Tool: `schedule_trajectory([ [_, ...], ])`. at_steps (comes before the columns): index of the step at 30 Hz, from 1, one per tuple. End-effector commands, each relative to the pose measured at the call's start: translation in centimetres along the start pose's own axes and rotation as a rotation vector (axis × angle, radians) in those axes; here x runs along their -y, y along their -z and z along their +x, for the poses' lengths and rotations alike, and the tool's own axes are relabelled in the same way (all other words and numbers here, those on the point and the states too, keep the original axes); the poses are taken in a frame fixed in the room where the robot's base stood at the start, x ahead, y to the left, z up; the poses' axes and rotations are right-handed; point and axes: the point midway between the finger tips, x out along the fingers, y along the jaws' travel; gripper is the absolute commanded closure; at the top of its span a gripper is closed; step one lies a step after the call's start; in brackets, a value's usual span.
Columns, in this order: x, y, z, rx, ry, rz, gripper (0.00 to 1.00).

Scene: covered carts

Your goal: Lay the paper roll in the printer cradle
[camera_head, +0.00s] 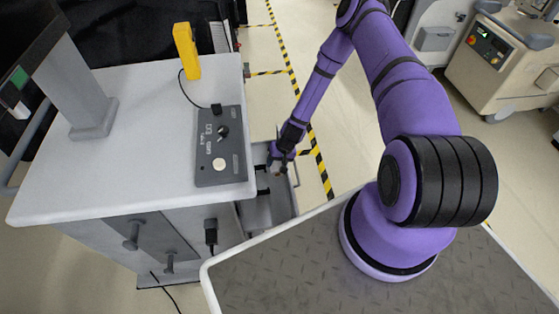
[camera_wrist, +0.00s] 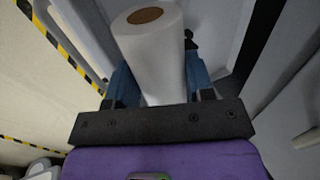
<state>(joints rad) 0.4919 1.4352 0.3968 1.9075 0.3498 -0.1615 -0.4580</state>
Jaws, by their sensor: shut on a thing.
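The white paper roll (camera_wrist: 152,62) with a brown core end fills the middle of the wrist view. My gripper (camera_wrist: 158,78) is shut on it, with a blue finger on each side. In the head view my gripper (camera_head: 278,165) is low at the right side of the grey cart, over a grey open tray (camera_head: 258,214) that appears to be the printer cradle. The roll is mostly hidden there by my gripper. Whether the roll touches the tray cannot be told. Grey walls (camera_wrist: 215,32) stand close beside the roll in the wrist view.
The cart top (camera_head: 130,165) carries a control panel (camera_head: 207,170), a yellow handheld device (camera_head: 187,50) and a monitor stand (camera_head: 92,118). Yellow-black tape (camera_head: 318,160) marks the floor to the right. A beige machine (camera_head: 490,60) stands at the far right. Open floor lies between.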

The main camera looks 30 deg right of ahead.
Motion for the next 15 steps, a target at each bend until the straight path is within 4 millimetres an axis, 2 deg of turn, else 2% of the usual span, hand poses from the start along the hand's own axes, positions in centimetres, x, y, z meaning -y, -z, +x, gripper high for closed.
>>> schedule_trajectory([
  [15,2.2,0.0,2.8,0.001,0.000,-0.001,0.79],
])
